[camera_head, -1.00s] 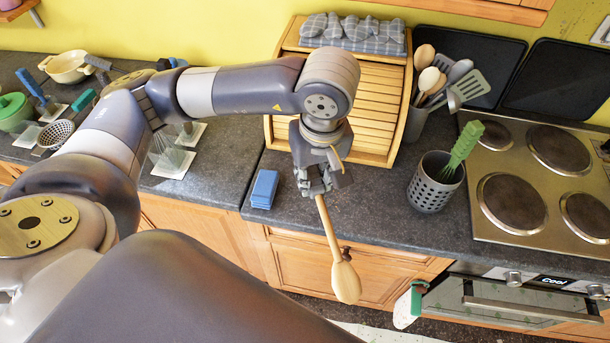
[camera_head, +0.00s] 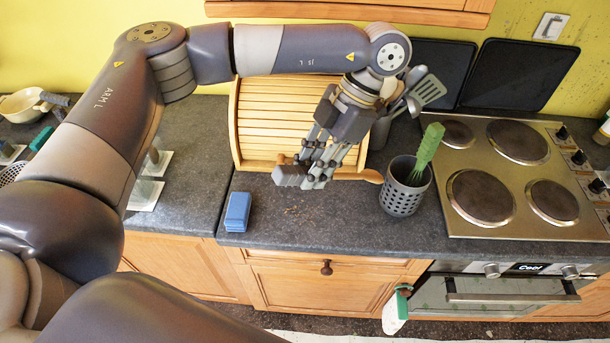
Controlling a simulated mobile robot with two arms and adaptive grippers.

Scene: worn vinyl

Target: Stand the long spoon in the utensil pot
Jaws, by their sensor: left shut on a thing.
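My left gripper (camera_head: 303,182) is shut on the long wooden spoon, above the counter in front of the roll-top box. The spoon is mostly hidden by the fingers; a rounded wooden end (camera_head: 372,176) just right of them seems to be part of it, but its exact tilt is unclear. The grey perforated utensil pot (camera_head: 400,198) stands upright on the counter to the right of the gripper, left of the hob, with a green utensil (camera_head: 427,147) leaning in it. My right gripper is not in view.
A wooden roll-top box (camera_head: 270,120) stands behind the gripper. A second grey pot (camera_head: 381,132) with several utensils stands beyond it, partly hidden. Blue sponges (camera_head: 237,211) lie at the left. The hob (camera_head: 470,222) is right of the utensil pot.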

